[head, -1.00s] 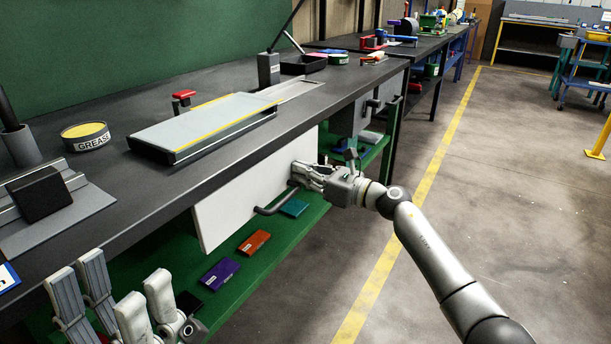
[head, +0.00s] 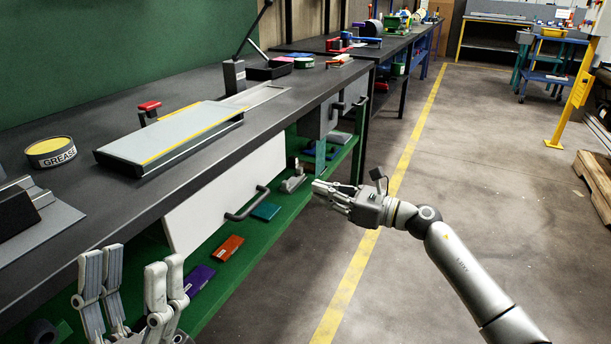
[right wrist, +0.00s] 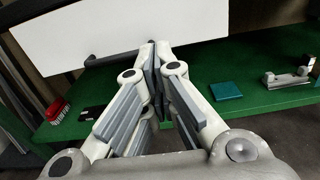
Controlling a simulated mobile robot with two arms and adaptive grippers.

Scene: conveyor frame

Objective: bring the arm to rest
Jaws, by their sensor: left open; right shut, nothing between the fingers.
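My right gripper (head: 322,192) is shut and empty in the head view, out over the floor in front of the bench. My left gripper (head: 135,280) is open and empty at the lower left of the head view, in front of the bench edge. The white panel (head: 215,200) with its black handle (head: 248,207) hangs under the benchtop. The right gripper is apart from the handle in the head view.
The benchtop carries a grease tin (head: 50,152) and a grey plate (head: 170,137). The floor right of the bench is mostly clear.

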